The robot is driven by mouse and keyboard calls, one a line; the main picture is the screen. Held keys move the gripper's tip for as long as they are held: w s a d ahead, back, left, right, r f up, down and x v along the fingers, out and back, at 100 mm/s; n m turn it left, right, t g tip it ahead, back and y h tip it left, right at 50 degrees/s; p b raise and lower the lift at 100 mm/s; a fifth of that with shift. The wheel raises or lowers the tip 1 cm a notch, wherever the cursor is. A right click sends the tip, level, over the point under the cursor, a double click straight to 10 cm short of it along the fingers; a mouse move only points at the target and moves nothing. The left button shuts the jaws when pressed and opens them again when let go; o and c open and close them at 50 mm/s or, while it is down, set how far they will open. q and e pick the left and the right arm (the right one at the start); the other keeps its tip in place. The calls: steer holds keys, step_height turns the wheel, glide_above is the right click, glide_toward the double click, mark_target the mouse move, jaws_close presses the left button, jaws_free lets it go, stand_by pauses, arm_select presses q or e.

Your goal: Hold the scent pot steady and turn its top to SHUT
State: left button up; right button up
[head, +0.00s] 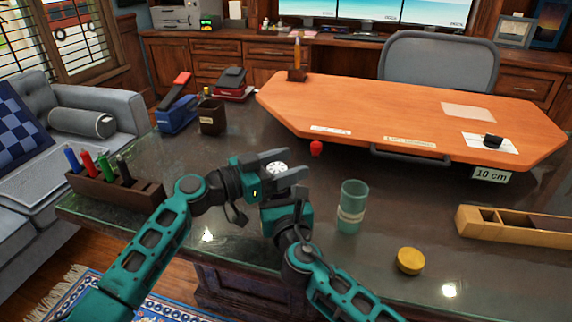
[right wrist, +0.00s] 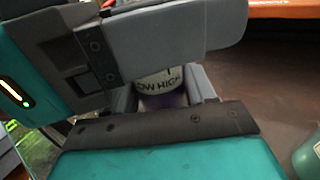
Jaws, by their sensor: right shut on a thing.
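The scent pot's round white slotted top (head: 276,168) shows in the head view between the fingers of my left gripper (head: 295,163). My right gripper (right wrist: 166,94) is shut on the pot, one finger on each side. My left gripper is open, its fingers apart on either side of the top; I cannot tell whether they touch it. Its grey finger (right wrist: 185,30) hides the upper pot in the right wrist view. The SHUT mark is not visible.
A green glass jar (head: 351,210) and a yellow lid (head: 409,261) stand right of my grippers. A wooden tray (head: 515,228) lies further right. A marker holder (head: 115,194) is at the left. An orange desk board (head: 420,112) is behind. Dark desktop between is clear.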

arm_select(q)
steer(key=c, duration=0.8)
steer(key=shift+c, duration=0.2)
steer(key=shift+m+g+h, duration=0.3)
steer(key=shift+m+g, duration=0.1)
steer(key=shift+g, duration=0.2)
steer(key=shift+s+m+g+h, duration=0.15)
steer(key=shift+m+g+h, duration=0.2)
steer(key=shift+m+g, duration=1.05)
steer(key=shift+s+m+g+h, duration=0.15)
steer(key=shift+m+g+h, duration=0.45)
steer(key=shift+g, duration=1.3)
steer(key=shift+f+m+g+y, duration=0.1)
steer(key=shift+m+g+y, duration=0.15)
steer(key=shift+m+g, duration=0.25)
steer(key=shift+s+g, duration=0.2)
steer(key=shift+g, duration=0.1)
steer(key=o, duration=1)
steer(key=a, duration=1.2)
steer(key=shift+w, duration=0.4)
